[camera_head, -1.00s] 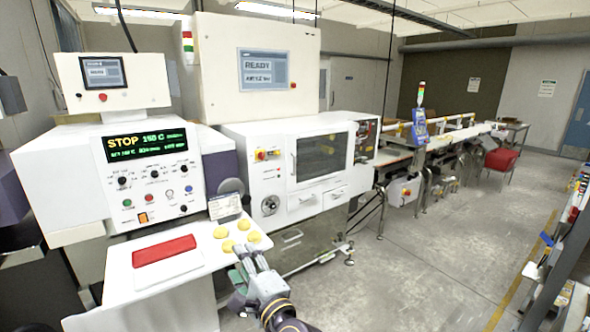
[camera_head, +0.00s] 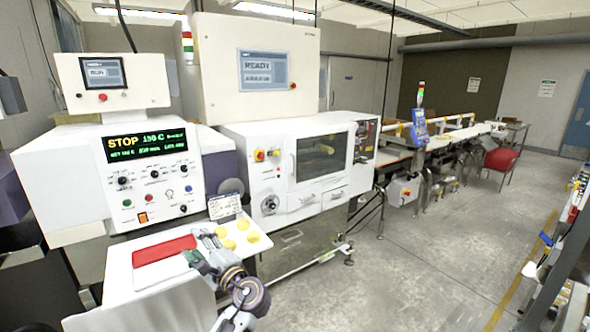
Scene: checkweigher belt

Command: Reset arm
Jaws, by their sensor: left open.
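My left gripper (camera_head: 198,248) is open, low in the head view, above the white shelf at the front of the machine. It shows between the red pad (camera_head: 160,249) and several round yellow pieces (camera_head: 242,224). No object shows between its fingers. I cannot tell whether the fingers touch the shelf. My left forearm runs down to the bottom edge of the view. My right gripper is not in view.
The white shelf (camera_head: 120,287) juts out below a control panel (camera_head: 150,180) reading STOP. A small card stand (camera_head: 224,207) stands at its back. A white cabinet (camera_head: 300,200) stands to the right. The floor (camera_head: 410,270) at right is clear.

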